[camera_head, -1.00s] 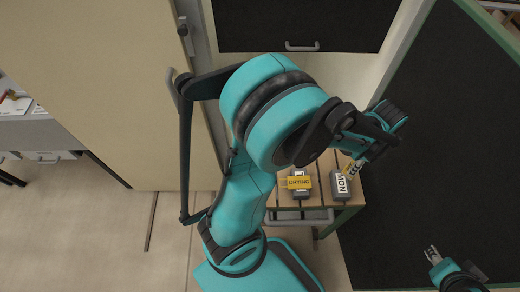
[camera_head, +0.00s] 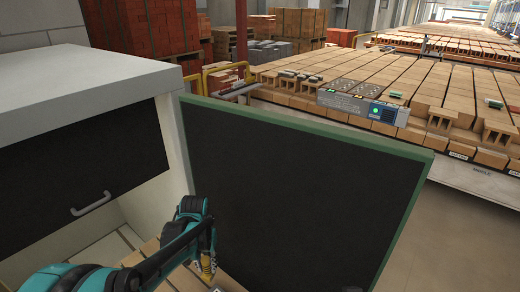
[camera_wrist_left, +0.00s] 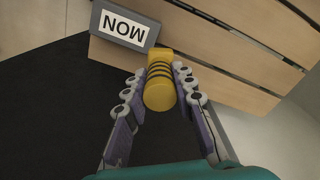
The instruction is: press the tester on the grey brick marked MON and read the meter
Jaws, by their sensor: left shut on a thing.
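My left gripper (camera_wrist_left: 160,88) is shut on the yellow tester (camera_wrist_left: 159,68), a stubby cylinder with dark bands. The grey brick marked MON (camera_wrist_left: 112,42) lies on a slatted wooden table (camera_wrist_left: 225,45) at the upper left of the left wrist view, its white label upside down. The tester's far end is close beside the brick's edge; I cannot tell whether they touch. In the head view my left gripper (camera_head: 207,255) and the yellow tester (camera_head: 207,270) show small at the bottom. No meter reading is legible. My right gripper is out of view.
A black panel with a green frame (camera_head: 300,180) stands beside my left arm. A white cabinet with a dark front (camera_head: 80,160) is at the left. Beyond, a grey unit with a green light (camera_head: 362,102) sits among rows of bricks (camera_head: 400,75).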

